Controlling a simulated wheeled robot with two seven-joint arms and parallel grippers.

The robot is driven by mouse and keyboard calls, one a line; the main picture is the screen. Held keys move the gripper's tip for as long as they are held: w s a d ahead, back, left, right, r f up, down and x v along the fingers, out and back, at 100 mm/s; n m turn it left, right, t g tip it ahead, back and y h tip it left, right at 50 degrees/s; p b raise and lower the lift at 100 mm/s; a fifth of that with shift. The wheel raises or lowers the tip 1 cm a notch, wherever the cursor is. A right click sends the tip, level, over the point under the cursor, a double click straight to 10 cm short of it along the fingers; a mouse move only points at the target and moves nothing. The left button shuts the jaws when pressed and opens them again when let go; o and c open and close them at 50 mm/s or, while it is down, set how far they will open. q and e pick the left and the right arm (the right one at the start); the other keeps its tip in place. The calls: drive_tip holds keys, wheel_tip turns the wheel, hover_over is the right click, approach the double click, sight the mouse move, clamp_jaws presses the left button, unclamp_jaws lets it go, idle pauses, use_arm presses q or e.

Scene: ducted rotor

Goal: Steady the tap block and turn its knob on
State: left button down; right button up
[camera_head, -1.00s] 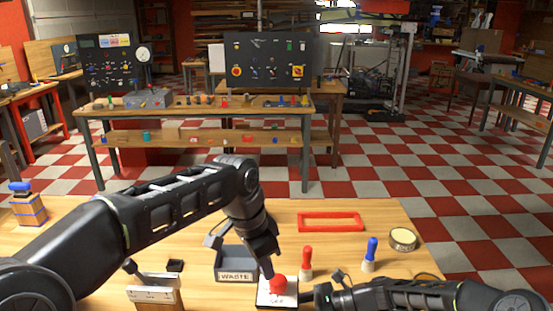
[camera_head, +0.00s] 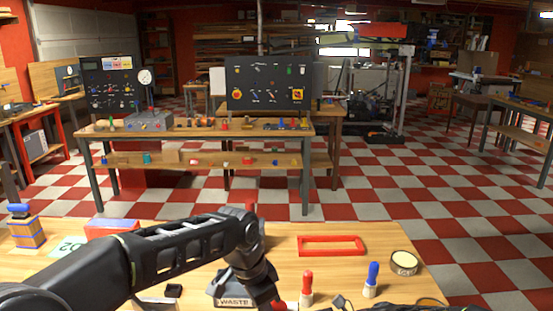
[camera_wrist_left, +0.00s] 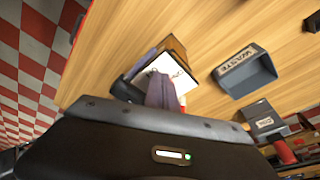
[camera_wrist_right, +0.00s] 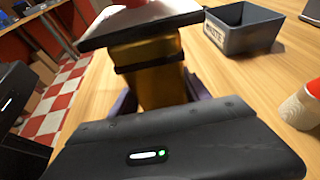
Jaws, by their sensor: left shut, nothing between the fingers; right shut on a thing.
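My left gripper is shut and empty, over the top by the knob; contact is unclear. The fingers hide most of the knob.
A grey WASTE bin (camera_head: 233,300) stands close left of the tap block. Red-topped (camera_head: 307,288) and blue-topped (camera_head: 371,280) pegs, a tape roll (camera_head: 404,263) and a red frame (camera_head: 331,246) lie right and behind. A red-and-white box (camera_head: 110,228) is behind my left arm.

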use_arm(q)
drive_tip(key=shift+w+d, duration=0.2)
use_arm(e)
drive_tip(key=shift+a, duration=0.1)
use_arm(q)
drive_tip(key=shift+w+a, duration=0.25)
use_arm(e)
drive_tip(key=shift+s, duration=0.1)
use_arm(q)
drive_tip(key=shift+w+a, duration=0.15)
drive_tip(key=shift+w, duration=0.05)
drive_tip(key=shift+w+a, duration=0.2)
drive_tip(key=shift+w, duration=0.2)
drive_tip(key=shift+w, duration=0.2)
idle(0.6)
drive_tip(key=shift+a, duration=0.1)
drive_tip(key=shift+s+a, duration=0.15)
drive_tip(key=shift+a, duration=0.2)
